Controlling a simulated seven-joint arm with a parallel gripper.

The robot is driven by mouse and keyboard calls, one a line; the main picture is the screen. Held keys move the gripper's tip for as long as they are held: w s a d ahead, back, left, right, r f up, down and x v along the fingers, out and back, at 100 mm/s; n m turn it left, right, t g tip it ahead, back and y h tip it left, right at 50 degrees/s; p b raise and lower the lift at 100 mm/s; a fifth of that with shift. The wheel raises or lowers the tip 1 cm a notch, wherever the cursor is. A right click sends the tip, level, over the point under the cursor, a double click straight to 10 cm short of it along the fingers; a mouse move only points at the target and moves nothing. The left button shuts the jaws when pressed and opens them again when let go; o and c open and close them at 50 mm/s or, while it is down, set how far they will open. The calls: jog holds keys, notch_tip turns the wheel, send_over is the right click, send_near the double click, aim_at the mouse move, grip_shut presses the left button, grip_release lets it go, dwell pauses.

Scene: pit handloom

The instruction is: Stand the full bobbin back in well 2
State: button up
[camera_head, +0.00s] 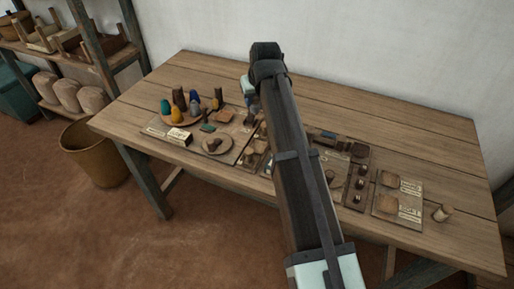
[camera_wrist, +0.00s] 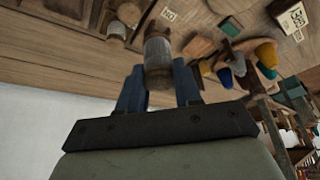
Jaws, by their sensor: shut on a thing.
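My gripper (camera_wrist: 158,78) is shut on a bobbin (camera_wrist: 158,52) with a grey wound middle and brown wooden ends. The bobbin sits between the two blue fingers in the wrist view and appears clear of the table. In the head view my gripper (camera_head: 249,88) shows only partly, above the back middle of the table, left of my arm. The arm hides most of it and the bobbin. A dark strip with several round spots (camera_head: 360,183) lies right of my arm; I cannot tell which place is well 2.
Coloured cones (camera_head: 195,106) stand in a group at the table's left. A round dish (camera_head: 216,146) lies in front of them. Cards and small pads (camera_head: 397,197) lie at right, beside a small pale cup (camera_head: 442,213). The table's back right (camera_head: 400,115) is clear.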

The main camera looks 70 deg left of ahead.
jog(key=s+d+f, duration=0.1)
jog(key=d, duration=0.5)
jog(key=shift+s+a+f, duration=0.1)
jog(key=shift+f, duration=2.45)
jog(key=shift+a+f, duration=0.1)
jog(key=shift+f, duration=2.45)
jog(key=shift+f, duration=0.15)
jog(key=o, duration=1.1)
jog(key=v, duration=1.2)
jog(key=shift+a+r, duration=0.15)
jog(key=shift+r, duration=0.05)
jog(key=shift+w, duration=0.2)
